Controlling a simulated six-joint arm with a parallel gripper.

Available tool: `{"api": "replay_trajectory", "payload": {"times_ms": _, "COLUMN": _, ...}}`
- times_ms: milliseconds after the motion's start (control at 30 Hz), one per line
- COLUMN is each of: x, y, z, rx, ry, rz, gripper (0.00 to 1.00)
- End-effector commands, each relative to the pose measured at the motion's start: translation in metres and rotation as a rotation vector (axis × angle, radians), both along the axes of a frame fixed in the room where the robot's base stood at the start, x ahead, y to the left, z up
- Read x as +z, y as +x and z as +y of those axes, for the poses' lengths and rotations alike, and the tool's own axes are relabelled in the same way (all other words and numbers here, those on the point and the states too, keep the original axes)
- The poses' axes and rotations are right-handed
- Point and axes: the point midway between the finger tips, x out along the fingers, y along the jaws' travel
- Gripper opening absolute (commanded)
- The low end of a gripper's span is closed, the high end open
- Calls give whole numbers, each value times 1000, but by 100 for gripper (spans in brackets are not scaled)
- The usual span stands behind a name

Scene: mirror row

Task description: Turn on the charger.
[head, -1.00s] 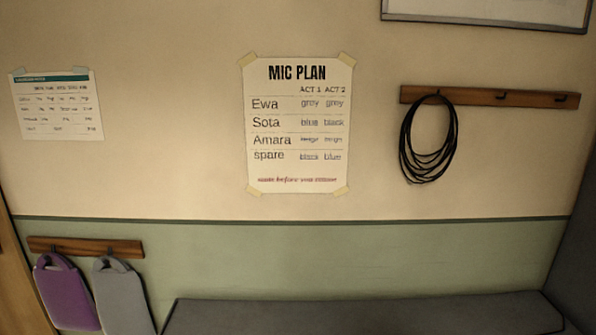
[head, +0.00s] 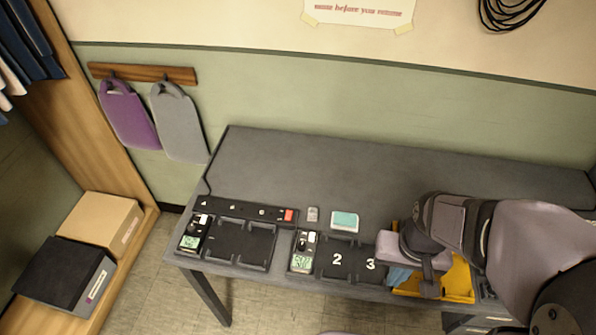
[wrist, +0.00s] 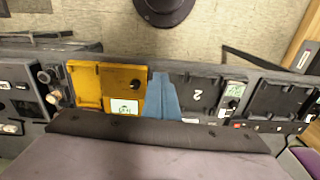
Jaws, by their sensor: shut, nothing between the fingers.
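Black charging trays lie along the front of the grey table. The left tray (head: 240,243) holds a pack with a lit green display (head: 191,233). The middle tray (head: 350,262) is marked 2 and 3 and holds another lit pack (head: 303,250). A black strip (head: 235,212) with small marks runs behind the left tray, with a red block (head: 289,215) at its right end. The red block also shows in the wrist view (wrist: 238,125). My gripper (head: 398,277) is shut and empty, its blue fingers (wrist: 160,90) between the middle tray and the yellow tray (head: 458,281). Touching is unclear.
A small grey piece (head: 313,213) and a teal-topped box (head: 344,221) lie behind the middle tray. A black unit with knobs (wrist: 45,85) adjoins the yellow tray. The table's back (head: 330,170) is clear. Boxes (head: 100,222) stand at left.

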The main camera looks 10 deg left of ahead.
Motion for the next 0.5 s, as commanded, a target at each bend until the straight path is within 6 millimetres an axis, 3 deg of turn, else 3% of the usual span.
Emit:
{"api": "replay_trajectory", "payload": {"times_ms": 267, "x": -4, "y": 49, "z": 22, "rx": -238, "ry": 30, "rz": -134, "gripper": 0}}
{"api": "replay_trajectory", "payload": {"times_ms": 500, "x": -8, "y": 102, "z": 61, "rx": -526, "ry": 154, "rz": -279, "gripper": 0}}
